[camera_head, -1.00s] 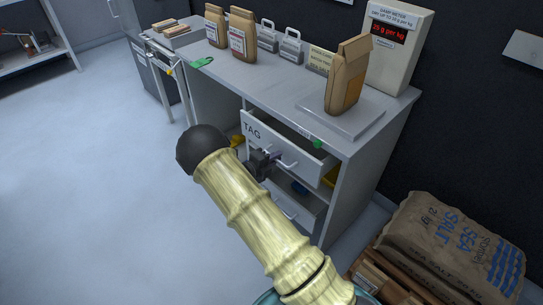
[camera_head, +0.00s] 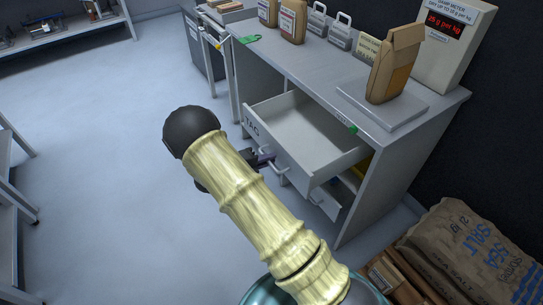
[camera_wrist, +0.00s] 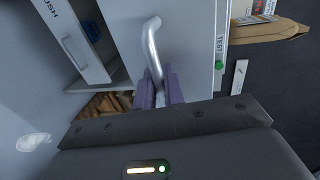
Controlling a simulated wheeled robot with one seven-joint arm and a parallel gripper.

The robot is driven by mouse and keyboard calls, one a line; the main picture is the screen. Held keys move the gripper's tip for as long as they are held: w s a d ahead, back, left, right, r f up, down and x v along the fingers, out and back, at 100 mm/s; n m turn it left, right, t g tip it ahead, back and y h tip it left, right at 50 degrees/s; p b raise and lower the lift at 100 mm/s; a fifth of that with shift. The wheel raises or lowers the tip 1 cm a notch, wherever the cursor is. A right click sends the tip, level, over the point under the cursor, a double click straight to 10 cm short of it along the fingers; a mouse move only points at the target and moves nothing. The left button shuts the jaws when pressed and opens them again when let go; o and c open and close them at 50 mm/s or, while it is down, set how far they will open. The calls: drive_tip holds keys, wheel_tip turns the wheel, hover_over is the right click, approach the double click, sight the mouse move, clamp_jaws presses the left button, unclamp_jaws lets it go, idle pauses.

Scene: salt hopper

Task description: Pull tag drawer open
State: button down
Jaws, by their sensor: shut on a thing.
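The TAG drawer (camera_head: 302,132) stands pulled well out of the grey desk in the head view, and its inside looks empty. Its white front (camera_wrist: 190,45) fills the middle of the wrist view. The metal bar handle (camera_wrist: 152,42) on that front runs down between the purple finger pads of my gripper (camera_wrist: 160,88). My gripper (camera_head: 264,158) is shut on the handle. My own arm covers part of the floor in front of the desk in the head view.
A lower drawer (camera_head: 325,201) is partly out below; its front (camera_wrist: 72,42) is at the left in the wrist view. The desk top (camera_head: 300,62) carries paper bags, metal weights and a damp meter (camera_head: 452,45). A salt sack (camera_head: 470,245) lies at right. Floor at left is clear.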

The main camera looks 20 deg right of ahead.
drive_tip(key=shift+s+a, duration=0.2)
drive_tip(key=shift+a, duration=0.45)
drive_tip(key=c, duration=1.6)
unclamp_jaws()
drive_tip(key=shift+a, duration=0.1)
drive_tip(key=p+v, duration=0.1)
drive_tip(key=v, duration=1.6)
drive_tip(key=shift+a, duration=0.1)
